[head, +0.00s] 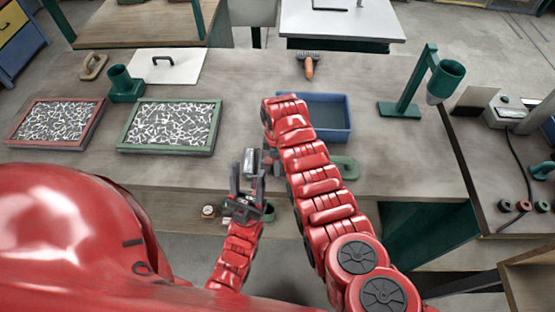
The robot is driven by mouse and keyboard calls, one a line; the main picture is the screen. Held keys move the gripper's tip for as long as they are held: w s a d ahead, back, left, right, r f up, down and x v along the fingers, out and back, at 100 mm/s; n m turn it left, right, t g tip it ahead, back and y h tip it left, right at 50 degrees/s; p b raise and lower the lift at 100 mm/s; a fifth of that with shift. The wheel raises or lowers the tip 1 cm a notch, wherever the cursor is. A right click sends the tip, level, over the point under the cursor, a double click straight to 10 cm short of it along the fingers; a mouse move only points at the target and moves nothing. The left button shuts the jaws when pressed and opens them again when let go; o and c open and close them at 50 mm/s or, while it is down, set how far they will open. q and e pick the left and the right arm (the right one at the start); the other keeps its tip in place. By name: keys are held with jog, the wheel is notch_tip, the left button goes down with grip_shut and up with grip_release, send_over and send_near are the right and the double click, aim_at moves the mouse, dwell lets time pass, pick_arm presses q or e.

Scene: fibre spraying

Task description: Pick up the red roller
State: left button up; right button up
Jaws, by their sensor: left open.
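My left gripper (248,184) is open, with its two dark fingers pointing up at the front edge of the workbench. A grey metal part (250,161) shows just beyond its fingertips; I cannot tell what it belongs to. My right arm reaches over the middle of the bench and bends down at its far end. Its gripper is largely hidden behind the arm, and its jaws cannot be made out. I cannot clearly pick out a red roller; small dark red and black round pieces (524,206) sit on the right-hand table, too small to identify.
A red-framed tray (96,124) and a green-framed tray (213,130) of white fibres lie left. A blue bin (338,132) stands behind my right arm, with an orange-handled brush (309,67) beyond. A green stand (405,107) is at right. Bare bench lies between.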

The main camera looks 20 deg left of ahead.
grip_shut()
dwell(0.4)
dwell(0.4)
